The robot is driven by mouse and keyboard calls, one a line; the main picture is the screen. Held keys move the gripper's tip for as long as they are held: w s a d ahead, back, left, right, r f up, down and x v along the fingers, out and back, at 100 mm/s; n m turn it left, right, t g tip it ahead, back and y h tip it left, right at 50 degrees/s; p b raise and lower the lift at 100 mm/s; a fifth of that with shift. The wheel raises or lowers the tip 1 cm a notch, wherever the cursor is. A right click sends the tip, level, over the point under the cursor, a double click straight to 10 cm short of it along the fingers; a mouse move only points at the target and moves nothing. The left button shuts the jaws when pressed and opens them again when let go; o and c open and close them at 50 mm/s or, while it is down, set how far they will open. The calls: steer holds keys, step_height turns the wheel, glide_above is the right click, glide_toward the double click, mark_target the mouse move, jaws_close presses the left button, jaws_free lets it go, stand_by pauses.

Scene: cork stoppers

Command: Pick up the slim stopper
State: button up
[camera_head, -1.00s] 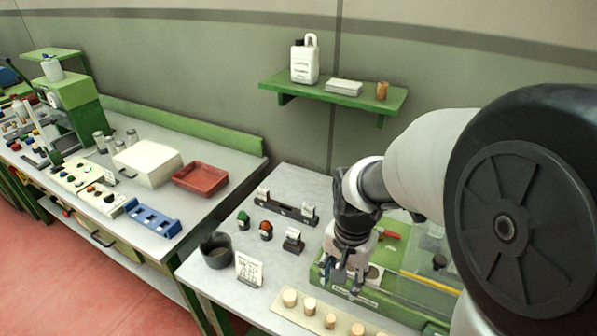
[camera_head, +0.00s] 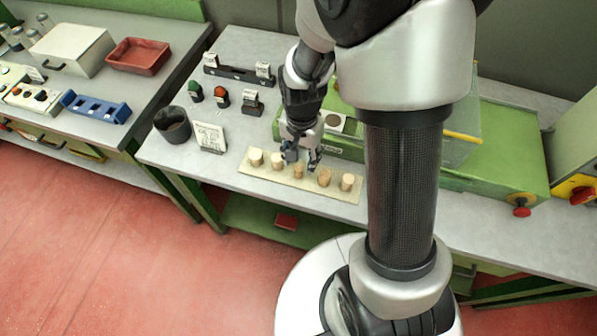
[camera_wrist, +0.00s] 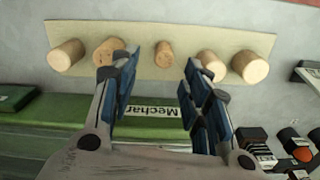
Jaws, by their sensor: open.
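The slim stopper (camera_wrist: 164,55) is a small cork, narrower than the others, in the middle of a row on a pale board (camera_wrist: 150,30). In the head view the slim stopper (camera_head: 298,171) stands at the middle of the row, just in front of my fingers. My gripper (camera_wrist: 158,80) is open and empty, with blue-padded fingers. In the wrist view the slim stopper shows between the fingertips and beyond them, apparently untouched. In the head view my gripper (camera_head: 303,157) is over the board's back edge. The left finger partly covers a speckled stopper (camera_wrist: 109,50) in the wrist view.
Paler, wider stoppers (camera_head: 255,157) (camera_head: 347,182) stand at the row's ends. The green machine (camera_head: 500,150) is close behind the board. A sign card (camera_head: 209,137) and dark cup (camera_head: 173,124) stand to the left. The bench's front edge lies close before the board.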

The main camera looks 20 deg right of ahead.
mark_target(299, 168)
steer(key=f, duration=0.1)
steer(key=f+b, duration=0.1)
steer(key=f, duration=0.1)
steer(key=a+f+b, duration=0.1)
steer(key=f, duration=0.1)
steer(key=shift+s+f, duration=0.1)
steer(key=shift+d, duration=0.1)
steer(key=shift+c, duration=0.4)
steer(key=c, duration=0.7)
